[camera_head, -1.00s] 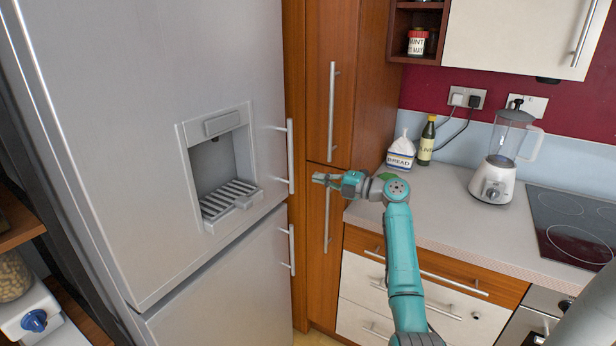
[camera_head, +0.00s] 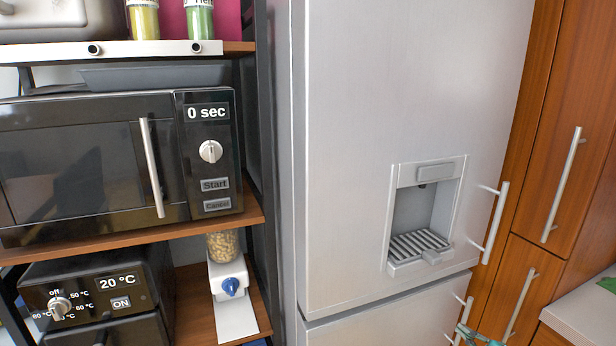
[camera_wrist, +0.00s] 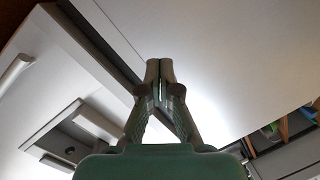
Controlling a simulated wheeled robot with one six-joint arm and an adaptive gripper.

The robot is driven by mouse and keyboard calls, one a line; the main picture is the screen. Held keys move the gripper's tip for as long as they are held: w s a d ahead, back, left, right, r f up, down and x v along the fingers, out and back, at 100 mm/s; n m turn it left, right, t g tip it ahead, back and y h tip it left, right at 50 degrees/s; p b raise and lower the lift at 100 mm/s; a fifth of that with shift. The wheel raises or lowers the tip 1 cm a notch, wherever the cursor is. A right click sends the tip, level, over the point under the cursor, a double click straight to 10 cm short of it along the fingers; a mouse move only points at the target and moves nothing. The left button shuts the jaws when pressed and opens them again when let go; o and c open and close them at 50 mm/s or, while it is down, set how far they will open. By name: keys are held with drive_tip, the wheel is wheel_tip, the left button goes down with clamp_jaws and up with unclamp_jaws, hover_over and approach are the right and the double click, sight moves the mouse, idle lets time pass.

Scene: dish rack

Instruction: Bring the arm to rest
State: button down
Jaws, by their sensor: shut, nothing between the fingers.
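My gripper (camera_wrist: 160,72) is shut and empty in the wrist view, its two fingertips together. In the head view only a small teal part of my gripper (camera_head: 468,334) shows at the bottom right edge, in front of the fridge and cabinet. The rest of my arm is out of the picture there. The silver fridge (camera_head: 350,120) stands behind it, with a water dispenser (camera_head: 424,215) in its door. The fridge also shows in the wrist view (camera_wrist: 215,60), tilted and close behind the fingers; I cannot tell the exact gap.
A black microwave (camera_head: 85,165) sits on a wooden shelf at the left, above a small oven (camera_head: 95,300) and a cereal dispenser (camera_head: 231,285). The fridge's door handle (camera_head: 490,222) juts out. Tall wooden cabinets (camera_head: 545,130) and a counter edge (camera_head: 590,308) are at the right.

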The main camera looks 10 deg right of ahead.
drive_tip(key=s+a+f+m+g+h, duration=0.1)
drive_tip(key=s+a+f+m, duration=0.25)
drive_tip(key=a+f, duration=0.3)
drive_tip(key=s+a+f+m+g+h, duration=0.1)
drive_tip(key=s+a+f+m, duration=0.1)
drive_tip(key=s+a+f, duration=0.4)
drive_tip(key=s+a+f+m+h, duration=0.1)
drive_tip(key=s+a+f+m, duration=0.25)
drive_tip(key=s+a, duration=0.85)
drive_tip(key=s+a+r+m, duration=0.1)
drive_tip(key=s+a+r, duration=0.1)
drive_tip(key=s, duration=0.5)
drive_tip(key=s+a+r+m, duration=0.2)
drive_tip(key=s, duration=0.5)
drive_tip(key=s+a+r+y, duration=0.1)
drive_tip(key=s+a+r, duration=0.3)
drive_tip(key=s+r, duration=0.7)
drive_tip(key=shift+s+a+r+m+t, duration=0.25)
drive_tip(key=shift+r+m+t, duration=0.15)
drive_tip(key=shift+r, duration=0.5)
